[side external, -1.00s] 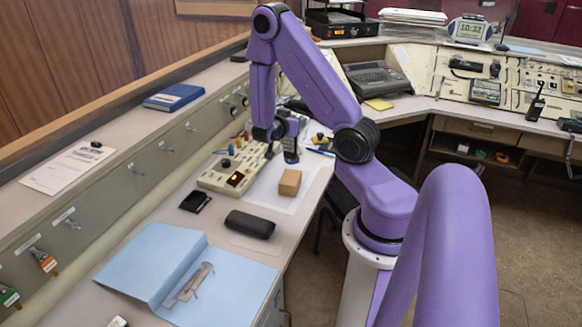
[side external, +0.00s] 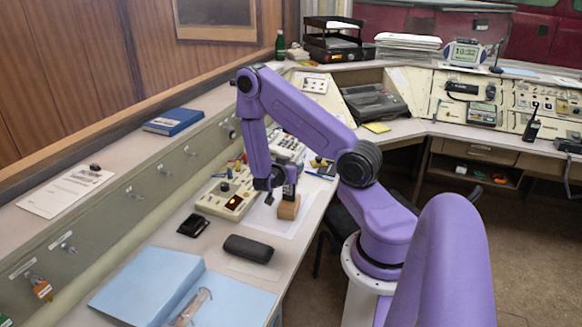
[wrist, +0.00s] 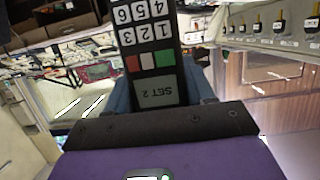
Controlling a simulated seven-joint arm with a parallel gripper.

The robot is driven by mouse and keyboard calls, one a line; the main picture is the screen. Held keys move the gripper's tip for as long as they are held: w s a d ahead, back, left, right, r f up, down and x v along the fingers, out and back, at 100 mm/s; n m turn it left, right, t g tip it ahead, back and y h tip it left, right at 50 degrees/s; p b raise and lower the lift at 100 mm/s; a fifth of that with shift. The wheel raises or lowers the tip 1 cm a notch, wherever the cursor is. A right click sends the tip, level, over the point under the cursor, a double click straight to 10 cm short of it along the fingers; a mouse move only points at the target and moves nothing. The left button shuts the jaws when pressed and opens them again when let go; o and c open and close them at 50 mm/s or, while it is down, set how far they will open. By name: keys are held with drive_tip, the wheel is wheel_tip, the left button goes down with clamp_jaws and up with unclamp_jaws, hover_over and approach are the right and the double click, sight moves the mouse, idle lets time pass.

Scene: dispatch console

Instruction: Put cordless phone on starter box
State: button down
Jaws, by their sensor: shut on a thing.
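My gripper (side external: 281,178) is shut on the cordless phone (side external: 290,187). In the wrist view the dark phone (wrist: 152,50) shows white number keys, red and green keys and a small screen reading "SET 2"; it sits between the blue fingers of the gripper (wrist: 162,92). In the side view the phone is upright, its lower end at the top of a small brown box (side external: 288,209), which I take as the starter box. The box stands on a white sheet on the desk. I cannot tell whether phone and box touch.
A beige switch panel (side external: 226,197) lies just left of the box. A black case (side external: 248,249), a small black item (side external: 193,225) and a blue folder (side external: 147,287) lie nearer. The desk's right edge is close to the box. A grey cabinet wall runs along the left.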

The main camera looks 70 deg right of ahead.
drive_tip(key=shift+f, duration=0.1)
drive_tip(key=shift+c, duration=2)
unclamp_jaws()
